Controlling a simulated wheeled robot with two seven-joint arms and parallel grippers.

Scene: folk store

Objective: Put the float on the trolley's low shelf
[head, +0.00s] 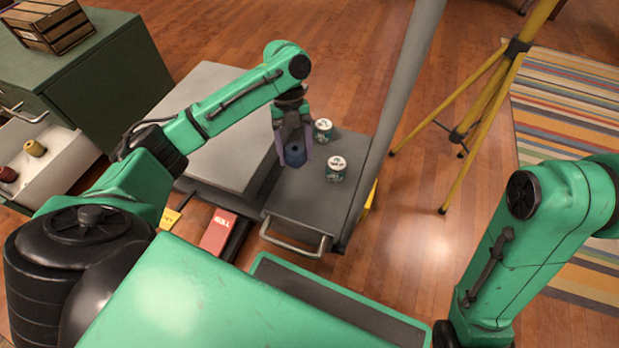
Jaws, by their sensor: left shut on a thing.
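My left gripper (293,155) is shut on a dark blue, cylinder-like piece with a hole in its top, which looks like the float (295,151). It holds the float upright over the left part of a dark grey surface (305,205) with a metal handle at its front, apparently part of the trolley. I cannot tell whether the float touches that surface. I cannot tell which level is the low shelf. My right arm shows at the right, but its gripper is out of view.
A grey post (402,90) rises at the right edge. A yellow tripod (490,100) stands beyond. A red box (217,232) lies in front.

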